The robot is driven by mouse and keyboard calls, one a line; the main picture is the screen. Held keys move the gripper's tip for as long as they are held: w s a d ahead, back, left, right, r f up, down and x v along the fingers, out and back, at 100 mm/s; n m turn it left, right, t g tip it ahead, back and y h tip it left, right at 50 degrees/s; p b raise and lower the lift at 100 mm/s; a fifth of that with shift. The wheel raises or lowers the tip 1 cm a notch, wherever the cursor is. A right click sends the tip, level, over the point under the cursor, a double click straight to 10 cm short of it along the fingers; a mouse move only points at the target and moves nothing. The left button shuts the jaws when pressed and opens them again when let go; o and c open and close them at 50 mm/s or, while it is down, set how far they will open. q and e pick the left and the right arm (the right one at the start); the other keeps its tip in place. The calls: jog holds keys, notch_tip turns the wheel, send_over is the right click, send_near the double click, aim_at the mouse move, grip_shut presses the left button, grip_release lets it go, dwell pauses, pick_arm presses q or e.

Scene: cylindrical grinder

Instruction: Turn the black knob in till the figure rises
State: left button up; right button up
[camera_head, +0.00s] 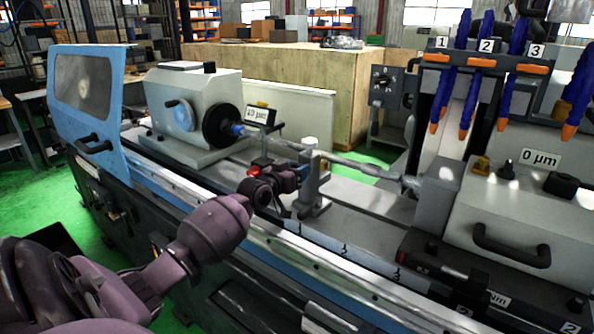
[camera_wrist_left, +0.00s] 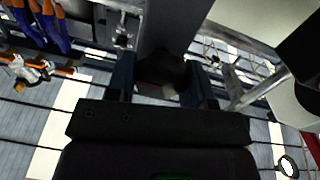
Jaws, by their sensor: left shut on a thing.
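My left arm comes in from the lower left of the head view. Its gripper (camera_head: 293,178) is at the grey steady-rest post (camera_head: 312,200) by the long workpiece. In the left wrist view the two dark fingers (camera_wrist_left: 160,88) are shut on the black knob (camera_wrist_left: 162,70), which shows as a dark shape between them. In the head view the gripper hides the knob. A small figure plate (camera_head: 261,116), seemingly reading 13 µm, stands behind the post. Another plate (camera_head: 541,158) at the right reads 0 µm. My right gripper is not in view.
The thin workpiece (camera_head: 360,168) runs from the headstock chuck (camera_head: 222,126) towards the right, behind the post. A blue guard (camera_head: 92,90) stands at the left. Blue hoses (camera_head: 480,60) with orange tips hang at the upper right. The machine's front rail (camera_head: 270,245) runs under my arm.

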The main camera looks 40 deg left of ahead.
aim_at(297, 164)
pick_arm(q)
jog(key=o, duration=0.9)
jog(key=shift+o, duration=0.2)
notch_tip(297, 164, up, 20)
